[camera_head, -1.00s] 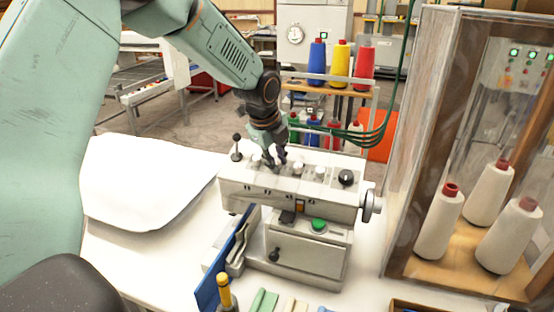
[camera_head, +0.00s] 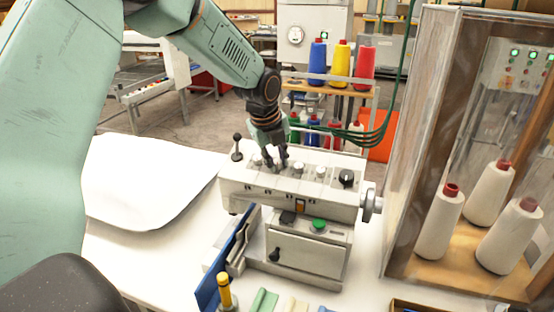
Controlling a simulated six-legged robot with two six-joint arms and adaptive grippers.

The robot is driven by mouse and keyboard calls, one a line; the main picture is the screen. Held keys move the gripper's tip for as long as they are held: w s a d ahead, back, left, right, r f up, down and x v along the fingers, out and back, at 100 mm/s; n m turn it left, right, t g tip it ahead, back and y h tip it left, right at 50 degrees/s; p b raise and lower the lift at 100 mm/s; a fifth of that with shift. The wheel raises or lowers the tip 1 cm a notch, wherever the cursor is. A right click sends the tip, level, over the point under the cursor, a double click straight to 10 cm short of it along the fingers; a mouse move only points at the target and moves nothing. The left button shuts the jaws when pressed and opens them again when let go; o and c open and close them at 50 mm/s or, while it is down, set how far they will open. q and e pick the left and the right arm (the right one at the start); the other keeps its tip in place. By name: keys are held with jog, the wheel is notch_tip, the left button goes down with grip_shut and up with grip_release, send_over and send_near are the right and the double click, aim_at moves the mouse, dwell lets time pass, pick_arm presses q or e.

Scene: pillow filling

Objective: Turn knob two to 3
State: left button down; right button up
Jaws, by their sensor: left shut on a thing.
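The white machine (camera_head: 292,192) stands on the table with a row of small white knobs along its sloped top. My left gripper (camera_head: 277,164) points down at this row, its fingers closed around the second knob from the left, which they mostly hide. The first white knob (camera_head: 257,160) shows just left of the fingers. A third white knob (camera_head: 297,168) and a fourth (camera_head: 320,172) show to the right and are untouched. The dial number at the held knob is too small to read. My right gripper is not in view.
A black knob (camera_head: 346,178) and a side handwheel (camera_head: 371,205) are at the machine's right end. A black-tipped lever (camera_head: 237,147) stands at its left. White fabric (camera_head: 145,182) lies left. A clear-walled cabinet (camera_head: 455,277) with thread cones stands close on the right.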

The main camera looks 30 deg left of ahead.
pick_arm(q)
jog(key=shift+w+r, duration=0.1)
jog(key=shift+r, duration=0.1)
jog(key=c, duration=1.2)
grip_release()
jog(key=shift+f, duration=0.1)
jog(key=shift+o, duration=0.2)
jog(key=v, duration=1.2)
